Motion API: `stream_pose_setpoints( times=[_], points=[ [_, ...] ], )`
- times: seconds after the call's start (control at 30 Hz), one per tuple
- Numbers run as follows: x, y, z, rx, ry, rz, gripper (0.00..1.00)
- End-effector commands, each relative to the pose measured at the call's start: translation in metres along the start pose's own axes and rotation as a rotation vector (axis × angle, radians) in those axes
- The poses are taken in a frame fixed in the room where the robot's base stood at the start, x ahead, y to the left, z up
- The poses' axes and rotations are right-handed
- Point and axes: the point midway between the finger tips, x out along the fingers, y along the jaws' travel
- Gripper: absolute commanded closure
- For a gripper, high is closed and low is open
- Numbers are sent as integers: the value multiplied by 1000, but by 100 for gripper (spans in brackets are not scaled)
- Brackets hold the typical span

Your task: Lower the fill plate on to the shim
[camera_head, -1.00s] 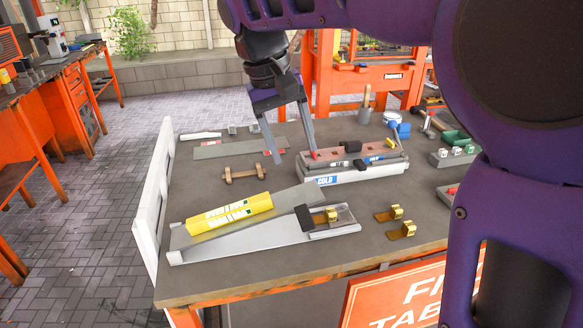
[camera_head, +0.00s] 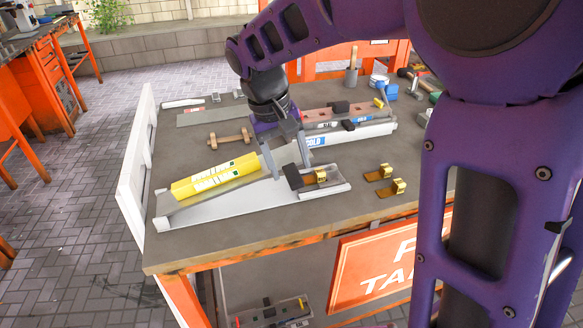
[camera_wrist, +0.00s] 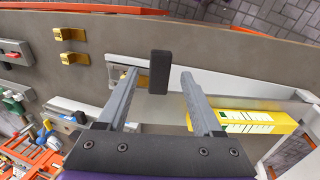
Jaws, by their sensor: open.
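A thin grey plate (camera_head: 240,180), which I take for the fill plate, lies at a slant on the bench with a yellow block (camera_head: 215,176) on it. It also shows in the wrist view (camera_wrist: 165,110). Along its front lies a long pale strip (camera_head: 235,206); which part is the shim I cannot tell. A black block (camera_head: 292,177) stands at the strip's right part, beside a brass piece (camera_head: 321,177). My gripper (camera_head: 288,170) is open and empty above the plate's right end. In the wrist view the black block (camera_wrist: 159,72) appears between my fingertips (camera_wrist: 158,73).
Two brass clips (camera_head: 385,180) lie to the right. A white bar marked COLD (camera_head: 350,134) and a wooden dumbbell-shaped piece (camera_head: 229,138) lie behind. A white rail (camera_head: 132,165) edges the bench at left. The front right bench top (camera_head: 385,212) is clear.

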Motion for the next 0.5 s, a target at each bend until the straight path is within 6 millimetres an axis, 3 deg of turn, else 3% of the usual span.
stream_pose_setpoints(
  times=[0.2, 0.5],
  points=[
    [23, 0, 0, 0, 1, 1, 32],
    [26, 0, 0, 0, 1, 1, 32]
  ],
)
